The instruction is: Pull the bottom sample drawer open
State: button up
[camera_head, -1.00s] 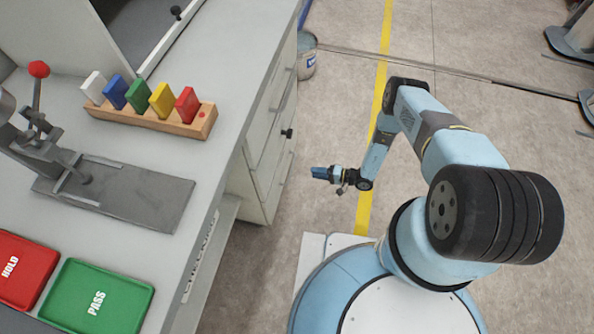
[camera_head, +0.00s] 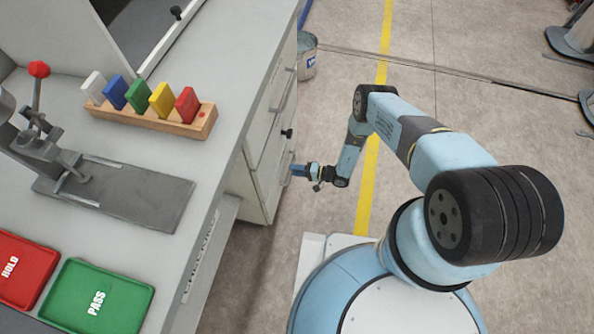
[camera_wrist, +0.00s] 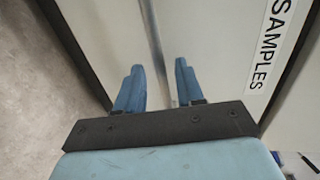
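The bottom drawer (camera_head: 268,187) is in the lower part of the pale cabinet under the bench. It looks closed. In the wrist view a pale drawer front (camera_wrist: 215,35) with a SAMPLES label (camera_wrist: 272,45) fills most of the picture. A grey bar handle (camera_wrist: 153,40) runs down it and passes between my fingers. My gripper (camera_wrist: 158,82) is open, with a finger on each side of the handle and gaps visible. In the head view my gripper (camera_head: 298,170) is right at the drawer front. Whether the fingertips touch the front, I cannot tell.
Drawers above have a bar handle (camera_head: 285,90) and a black knob (camera_head: 287,133). The bench top (camera_head: 235,75) overhangs near the arm. A bucket (camera_head: 307,55) stands on the floor beyond the cabinet. The floor right of the cabinet is clear around the yellow line (camera_head: 368,185).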

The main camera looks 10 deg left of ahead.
jog(key=shift+c, duration=0.4)
grip_shut()
jog(key=shift+d, duration=0.15)
